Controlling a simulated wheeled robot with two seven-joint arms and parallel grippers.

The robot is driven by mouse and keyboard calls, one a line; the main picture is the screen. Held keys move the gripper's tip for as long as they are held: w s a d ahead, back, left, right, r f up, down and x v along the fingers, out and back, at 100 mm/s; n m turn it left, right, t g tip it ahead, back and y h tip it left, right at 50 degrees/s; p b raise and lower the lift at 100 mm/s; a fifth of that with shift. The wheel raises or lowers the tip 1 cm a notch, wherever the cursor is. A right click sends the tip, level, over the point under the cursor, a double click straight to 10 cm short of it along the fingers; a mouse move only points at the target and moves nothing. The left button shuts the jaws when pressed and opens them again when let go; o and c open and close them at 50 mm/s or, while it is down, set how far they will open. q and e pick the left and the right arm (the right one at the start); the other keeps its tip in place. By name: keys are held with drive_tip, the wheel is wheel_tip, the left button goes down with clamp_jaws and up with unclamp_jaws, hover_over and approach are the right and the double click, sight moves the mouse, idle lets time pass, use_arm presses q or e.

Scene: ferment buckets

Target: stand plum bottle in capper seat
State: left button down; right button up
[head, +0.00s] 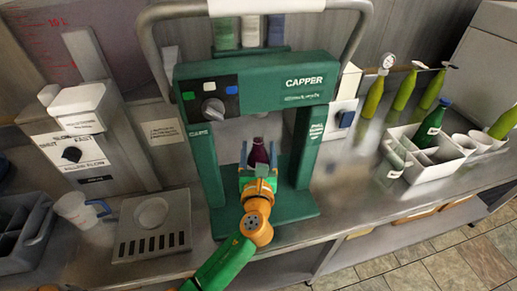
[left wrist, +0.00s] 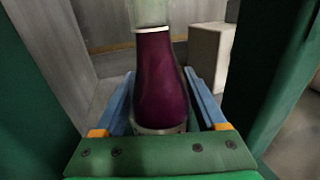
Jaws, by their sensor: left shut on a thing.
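The plum bottle (head: 259,152) is inside the green capper frame (head: 256,76), between its two posts. My left gripper (head: 258,172) is shut on it, reaching in from the front. In the left wrist view the plum bottle (left wrist: 160,78) looks upright between the blue fingers (left wrist: 161,105), with a white band and a pale part above it. A grey ring (left wrist: 160,130) shows at its lower end; I cannot tell whether this is the capper seat. In the head view the gripper hides the bottle's lower part and the seat. My right gripper is out of view.
The filler (head: 72,150), a jug (head: 77,210) and a slotted drip tray (head: 152,226) stand left of the capper. A white crate (head: 428,170) with a green bottle, several cups and green bottles stand at the right. The counter right of the capper is partly clear.

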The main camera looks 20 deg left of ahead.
use_arm(q)
unclamp_jaws()
drive_tip(key=v, duration=0.7)
drive_tip(key=shift+s+b, duration=0.2)
drive_tip(key=shift+b, duration=0.25)
drive_tip(key=s+d+p, duration=0.1)
drive_tip(key=s+d, duration=0.6)
drive_tip(key=s, duration=0.3)
drive_tip(key=shift+s+d+r, duration=0.25)
drive_tip(key=shift+s+r, duration=0.15)
drive_tip(key=shift+r, duration=0.1)
